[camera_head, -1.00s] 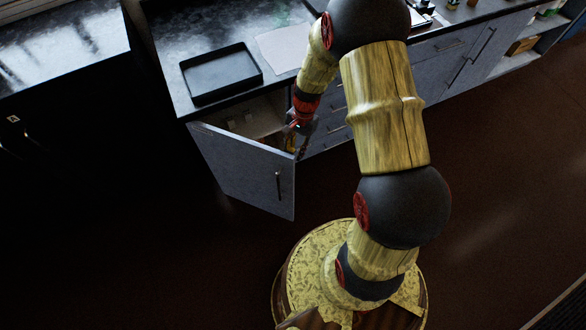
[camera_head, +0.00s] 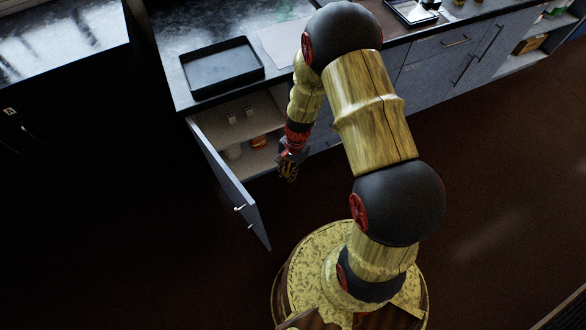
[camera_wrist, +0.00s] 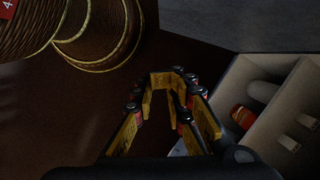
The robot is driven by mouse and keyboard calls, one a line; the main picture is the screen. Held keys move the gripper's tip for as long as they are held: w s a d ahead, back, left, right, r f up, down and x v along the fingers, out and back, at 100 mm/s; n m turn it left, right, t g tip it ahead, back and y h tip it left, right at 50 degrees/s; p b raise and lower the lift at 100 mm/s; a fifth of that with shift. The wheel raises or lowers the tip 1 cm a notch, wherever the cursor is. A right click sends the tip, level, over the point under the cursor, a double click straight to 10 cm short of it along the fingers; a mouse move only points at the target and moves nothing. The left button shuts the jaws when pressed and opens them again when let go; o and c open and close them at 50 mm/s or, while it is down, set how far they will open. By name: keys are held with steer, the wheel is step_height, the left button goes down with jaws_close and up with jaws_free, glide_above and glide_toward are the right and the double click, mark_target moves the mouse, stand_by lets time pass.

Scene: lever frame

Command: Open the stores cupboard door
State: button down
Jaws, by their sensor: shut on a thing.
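The stores cupboard door (camera_head: 222,180) is a grey panel standing wide open at the left end of the counter, seen nearly edge-on. Its small bright handle (camera_head: 239,208) shows near the free edge. The open cupboard (camera_head: 262,158) has pale shelves, with a few containers inside. My gripper (camera_head: 288,172) is in front of the cupboard opening, right of the door and apart from the handle. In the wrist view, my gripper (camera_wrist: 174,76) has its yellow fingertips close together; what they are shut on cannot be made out.
A black tray (camera_head: 222,68) lies on the counter above the cupboard. More drawers and cupboards run to the right. The dark floor left of the door looks clear.

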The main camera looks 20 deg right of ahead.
steer(key=shift+s+a, duration=0.15)
steer(key=shift+a, duration=0.15)
steer(key=shift+s+a+m+t+b, duration=0.25)
steer(key=shift+s+a+m, duration=1)
steer(key=shift+a, duration=2.15)
steer(key=shift+s+a+m+t+b, duration=0.25)
steer(key=shift+s+a+m, duration=0.5)
steer(key=shift+s+a, duration=1.8)
steer(key=shift+s+a+m+t+b, duration=0.25)
steer(key=shift+s+a+m, duration=0.55)
steer(key=shift+a, duration=3.45)
steer(key=shift+w, duration=0.25)
